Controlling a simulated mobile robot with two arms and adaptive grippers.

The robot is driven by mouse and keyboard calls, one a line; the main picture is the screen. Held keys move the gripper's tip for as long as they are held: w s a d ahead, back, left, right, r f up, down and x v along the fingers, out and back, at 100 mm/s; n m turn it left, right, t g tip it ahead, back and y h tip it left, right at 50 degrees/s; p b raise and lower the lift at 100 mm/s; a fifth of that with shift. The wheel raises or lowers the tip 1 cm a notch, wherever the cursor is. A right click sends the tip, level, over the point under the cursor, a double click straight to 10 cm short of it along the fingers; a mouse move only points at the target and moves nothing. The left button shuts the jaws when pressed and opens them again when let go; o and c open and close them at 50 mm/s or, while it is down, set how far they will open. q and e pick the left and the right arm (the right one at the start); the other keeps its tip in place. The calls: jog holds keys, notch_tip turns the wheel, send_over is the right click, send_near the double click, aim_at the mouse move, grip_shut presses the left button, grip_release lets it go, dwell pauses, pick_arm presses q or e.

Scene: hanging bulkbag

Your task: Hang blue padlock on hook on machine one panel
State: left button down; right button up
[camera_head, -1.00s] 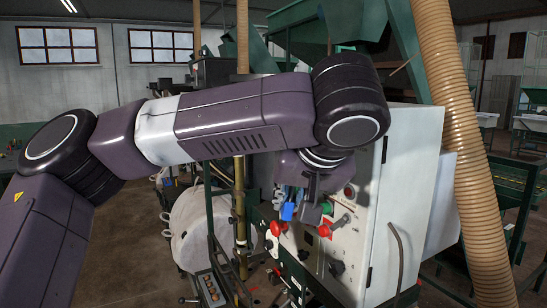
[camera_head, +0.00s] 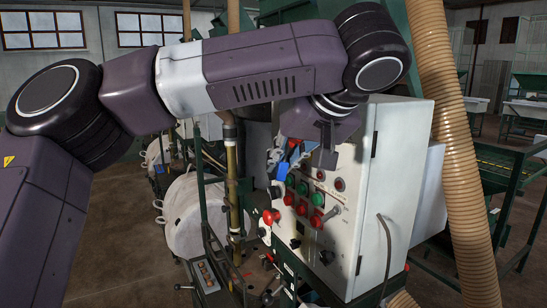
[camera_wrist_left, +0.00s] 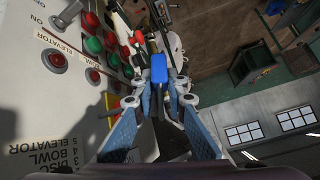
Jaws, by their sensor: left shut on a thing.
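The blue padlock (camera_wrist_left: 158,68) sits between the fingertips of my left gripper (camera_wrist_left: 160,85) in the left wrist view. The gripper is shut on it. In the head view the left gripper (camera_head: 290,160) is in front of the upper part of the white machine panel (camera_head: 330,185), by its left edge. The padlock is hard to tell from the blue finger pads there. The panel carries red and green buttons (camera_head: 303,188) just below the gripper. I cannot make out the hook. My right gripper is not in view.
A red knob (camera_head: 270,216) sticks out from the panel's left side. A tan ribbed hose (camera_head: 462,190) stands right of the cabinet. A white bulk bag (camera_head: 190,218) and a brown pole are to the left.

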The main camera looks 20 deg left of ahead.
pick_arm(q)
jog(key=w+d+p, duration=0.1)
jog(key=w+d+f+p, duration=0.1)
jog(key=w, duration=0.1)
jog(key=shift+d+f, duration=0.15)
jog(key=shift+d, duration=0.2)
dwell(0.5)
jog(key=shift+f, duration=0.1)
dwell(0.4)
jog(key=c, duration=1.8)
grip_release()
jog(key=shift+c, duration=0.2)
